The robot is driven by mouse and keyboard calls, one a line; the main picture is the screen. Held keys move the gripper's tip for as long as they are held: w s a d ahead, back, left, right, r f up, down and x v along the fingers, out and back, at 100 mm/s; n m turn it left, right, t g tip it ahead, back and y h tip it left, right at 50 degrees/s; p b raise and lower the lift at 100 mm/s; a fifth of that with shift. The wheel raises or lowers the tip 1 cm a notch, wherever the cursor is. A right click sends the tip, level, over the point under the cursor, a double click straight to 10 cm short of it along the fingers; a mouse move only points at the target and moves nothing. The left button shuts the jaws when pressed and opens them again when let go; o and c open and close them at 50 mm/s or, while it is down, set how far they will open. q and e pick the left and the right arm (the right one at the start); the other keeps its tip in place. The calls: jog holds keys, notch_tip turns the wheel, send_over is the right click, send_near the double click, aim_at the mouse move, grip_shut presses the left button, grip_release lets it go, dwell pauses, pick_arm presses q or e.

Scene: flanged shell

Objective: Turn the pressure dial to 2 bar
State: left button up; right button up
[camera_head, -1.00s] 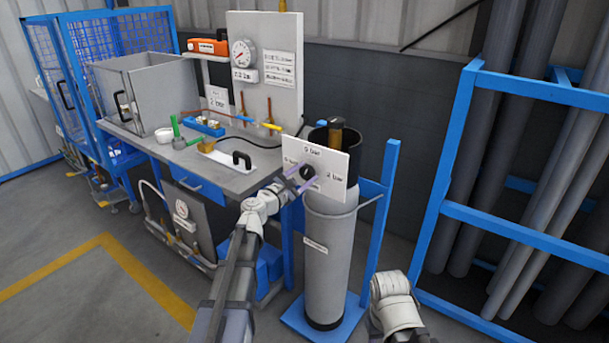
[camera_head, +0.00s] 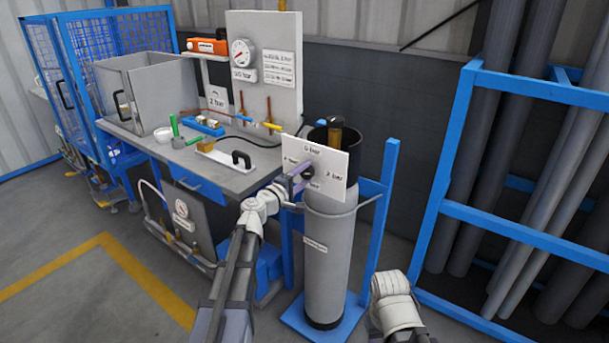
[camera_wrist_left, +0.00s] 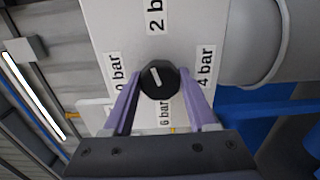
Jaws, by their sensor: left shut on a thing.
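The pressure dial is a black knob (camera_head: 308,173) on a white square plate (camera_head: 325,166) above the grey cylinder. In the left wrist view the knob (camera_wrist_left: 160,80) carries a white pointer mark. The mark slants to the upper left, between the 0 bar label (camera_wrist_left: 117,72) and the 2 bar label (camera_wrist_left: 156,16), closer to 2 bar. The 4 bar label (camera_wrist_left: 206,65) is at right and the 6 bar label (camera_wrist_left: 165,113) is below. My left gripper (camera_head: 298,178) has its purple fingers shut on the knob's sides. My right gripper is out of view.
The grey cylinder (camera_head: 328,260) stands in a blue frame beside the workbench (camera_head: 225,178). A round gauge (camera_head: 243,53) hangs on the bench's back panel; its readout is blurred. A blue rack with pipes (camera_head: 450,210) stands at right. My right arm shows low in front.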

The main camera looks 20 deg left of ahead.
pick_arm(q)
jog(key=shift+m, duration=1.6)
jog(key=shift+f, duration=0.1)
jog(key=o, duration=1.4)
jog(key=shift+c, duration=0.2)
jog(key=shift+s, duration=0.1)
jog(key=v, duration=0.7)
jog(key=shift+s, duration=0.3)
jog(key=shift+a, duration=0.1)
